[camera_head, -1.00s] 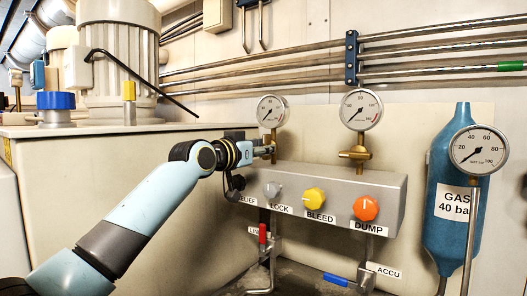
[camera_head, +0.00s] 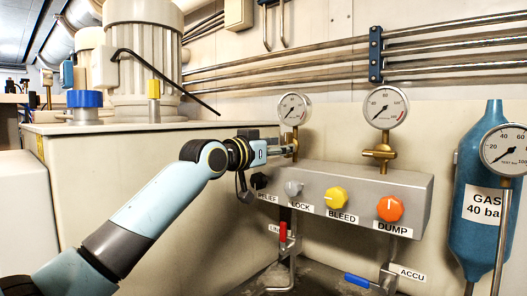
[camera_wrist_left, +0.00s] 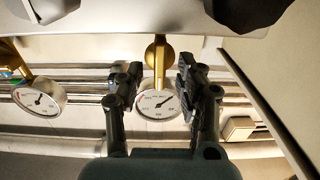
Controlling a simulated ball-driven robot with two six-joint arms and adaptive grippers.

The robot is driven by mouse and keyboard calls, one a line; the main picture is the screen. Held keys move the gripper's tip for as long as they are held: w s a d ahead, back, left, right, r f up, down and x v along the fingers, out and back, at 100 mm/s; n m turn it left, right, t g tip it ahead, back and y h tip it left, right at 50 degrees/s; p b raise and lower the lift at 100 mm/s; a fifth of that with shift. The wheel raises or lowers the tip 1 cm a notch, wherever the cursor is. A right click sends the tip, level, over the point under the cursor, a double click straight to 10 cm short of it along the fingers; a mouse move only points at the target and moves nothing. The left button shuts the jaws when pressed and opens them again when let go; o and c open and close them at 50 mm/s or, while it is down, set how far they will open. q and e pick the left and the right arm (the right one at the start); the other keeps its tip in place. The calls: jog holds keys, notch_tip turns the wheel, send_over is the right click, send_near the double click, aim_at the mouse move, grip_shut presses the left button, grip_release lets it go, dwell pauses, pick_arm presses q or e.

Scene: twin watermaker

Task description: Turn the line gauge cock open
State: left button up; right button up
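The left gauge (camera_head: 294,109) stands on a brass cock and stem (camera_head: 295,135) on top of the grey valve block; I take it for the line gauge. My left gripper (camera_head: 284,150) reaches in from the left at this stem, just above the block. In the left wrist view, which is upside down, the gripper (camera_wrist_left: 157,84) is open. Its two dark fingers stand apart on either side of the brass stem (camera_wrist_left: 161,65) and the gauge (camera_wrist_left: 157,104). I cannot tell whether a finger touches the brass. The cock's handle position is not clear. My right gripper is not in view.
The block (camera_head: 360,188) carries a black, a grey, a yellow (camera_head: 336,198) and an orange knob (camera_head: 390,208) along its front. A second gauge (camera_head: 385,106) stands to the right. A red lever (camera_head: 283,232) and a blue lever (camera_head: 357,280) are below. A blue gas bottle (camera_head: 475,235) is at right.

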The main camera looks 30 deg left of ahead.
pick_arm(q)
jog(key=s+a, duration=0.1)
jog(key=s, duration=0.8)
jog(key=shift+s+a, duration=0.15)
jog(key=shift+s, duration=0.05)
